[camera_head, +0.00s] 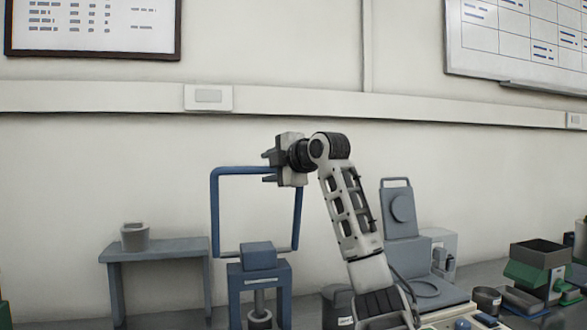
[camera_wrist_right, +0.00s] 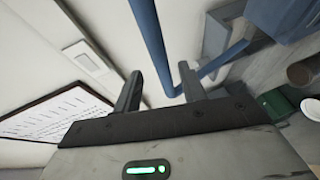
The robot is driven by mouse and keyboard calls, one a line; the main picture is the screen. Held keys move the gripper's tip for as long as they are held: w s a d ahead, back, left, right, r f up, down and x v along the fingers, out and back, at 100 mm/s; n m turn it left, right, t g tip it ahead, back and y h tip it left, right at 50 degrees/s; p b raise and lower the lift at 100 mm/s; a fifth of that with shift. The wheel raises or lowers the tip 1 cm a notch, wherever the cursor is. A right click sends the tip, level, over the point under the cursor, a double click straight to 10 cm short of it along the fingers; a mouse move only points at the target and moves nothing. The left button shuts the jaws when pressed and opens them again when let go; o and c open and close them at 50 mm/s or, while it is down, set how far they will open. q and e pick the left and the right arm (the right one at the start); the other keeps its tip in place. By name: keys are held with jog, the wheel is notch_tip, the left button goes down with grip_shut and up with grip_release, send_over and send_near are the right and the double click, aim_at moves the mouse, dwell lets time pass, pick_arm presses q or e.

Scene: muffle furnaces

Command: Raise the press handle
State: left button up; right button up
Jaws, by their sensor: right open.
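The press (camera_head: 247,276) is a blue stand with a blue block on top and a grey rod below, low in the middle of the head view. Its handle (camera_head: 213,207) is a blue tubular loop, raised upright above the press. My right gripper (camera_head: 268,167) is open at the upper right of the loop, with the top bar running in between its fingers. In the right wrist view the handle bar (camera_wrist_right: 148,36) passes between the two spread fingers (camera_wrist_right: 158,90); contact cannot be told. My left gripper is not in view.
A grey bench (camera_head: 160,247) with a grey cup (camera_head: 135,236) stands left of the press. A grey device with an upright lid (camera_head: 400,222) and a green box (camera_head: 536,268) stand at right. A wall with a rail (camera_head: 290,103) is behind.

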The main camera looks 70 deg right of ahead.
pick_arm(q)
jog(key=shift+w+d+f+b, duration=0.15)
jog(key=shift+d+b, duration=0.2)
jog(key=shift+b, duration=0.85)
pick_arm(e)
jog(key=v, duration=1)
jog(key=shift+s, duration=0.35)
jog(key=shift+r, duration=0.15)
